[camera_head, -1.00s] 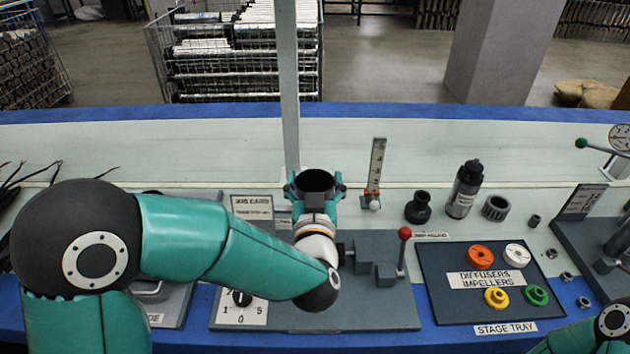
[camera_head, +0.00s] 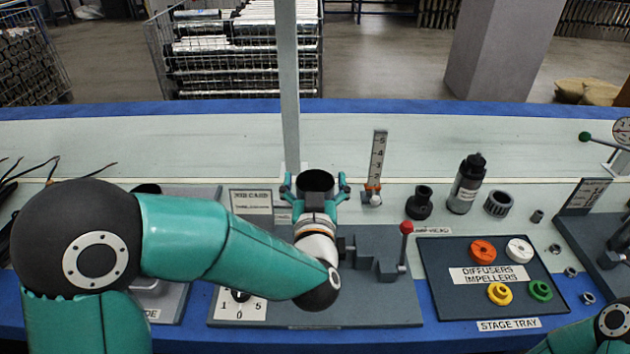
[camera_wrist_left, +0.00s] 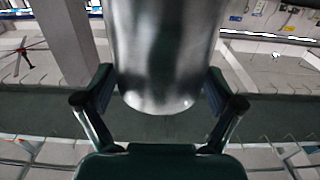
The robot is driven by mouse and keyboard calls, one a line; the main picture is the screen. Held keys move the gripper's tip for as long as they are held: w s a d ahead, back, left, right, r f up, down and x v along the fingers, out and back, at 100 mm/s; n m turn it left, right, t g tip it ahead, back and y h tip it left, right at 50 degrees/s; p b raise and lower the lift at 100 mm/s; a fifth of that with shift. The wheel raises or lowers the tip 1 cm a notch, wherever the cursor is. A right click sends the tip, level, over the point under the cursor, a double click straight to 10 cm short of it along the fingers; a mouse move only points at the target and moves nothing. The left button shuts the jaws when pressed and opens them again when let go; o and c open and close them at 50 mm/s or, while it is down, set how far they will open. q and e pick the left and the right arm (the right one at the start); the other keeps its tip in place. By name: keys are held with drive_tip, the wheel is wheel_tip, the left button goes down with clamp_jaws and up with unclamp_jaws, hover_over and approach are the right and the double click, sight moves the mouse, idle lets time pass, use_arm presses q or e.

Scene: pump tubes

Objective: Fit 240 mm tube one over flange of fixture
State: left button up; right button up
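The tube's dark open end (camera_head: 316,176) faces up in the head view. In the left wrist view the shiny metal tube (camera_wrist_left: 165,60) lies between the two finger pads, which appear to press its sides. The fixture's dark blocks (camera_head: 362,255) and red-knobbed lever (camera_head: 405,245) show right of my wrist. The flange cannot be made out; my gripper and arm cover that area. My right gripper is out of view.
A stage tray (camera_head: 440,295) with coloured rings is to the right. A grey post (camera_head: 290,90) rises behind my gripper.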

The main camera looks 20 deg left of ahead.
use_arm(q)
drive_tip(key=shift+f, duration=0.15)
drive_tip(key=v, duration=0.7)
drive_tip(key=shift+s, duration=0.25)
drive_tip(key=shift+d, duration=0.1)
idle(0.8)
